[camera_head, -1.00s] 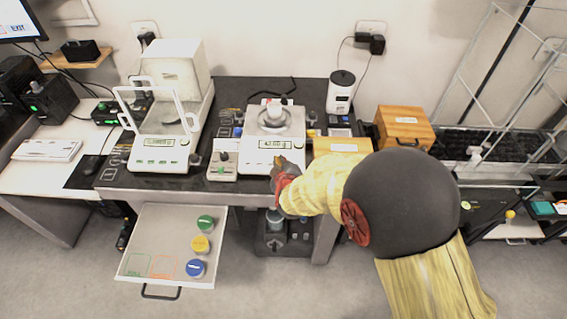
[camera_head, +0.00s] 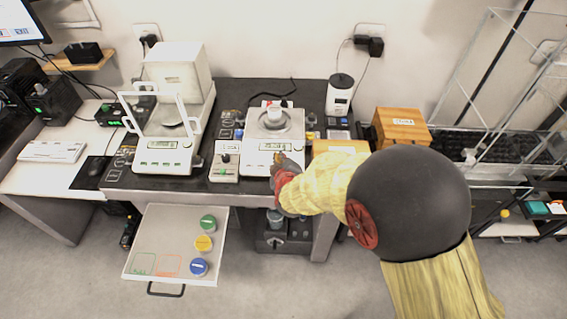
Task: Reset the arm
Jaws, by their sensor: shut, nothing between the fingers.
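My gripper (camera_head: 279,158) is at the front edge of the open balance (camera_head: 273,133), close to its front panel and display. Its fingers are small in this view and partly hidden by the red and grey wrist, and nothing shows in them. I cannot tell whether the fingertips touch the panel. My arm, in a yellow sleeve with a large dark joint, reaches in from the right. A small white container (camera_head: 274,113) stands on the balance's round pan.
A draft-shield balance (camera_head: 172,135) stands left, with a small control box (camera_head: 224,161) between. An open drawer (camera_head: 180,219) juts out, holding green, yellow and blue-lidded jars. A wooden box (camera_head: 401,128) and a white device (camera_head: 340,94) stand right. The floor in front is clear.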

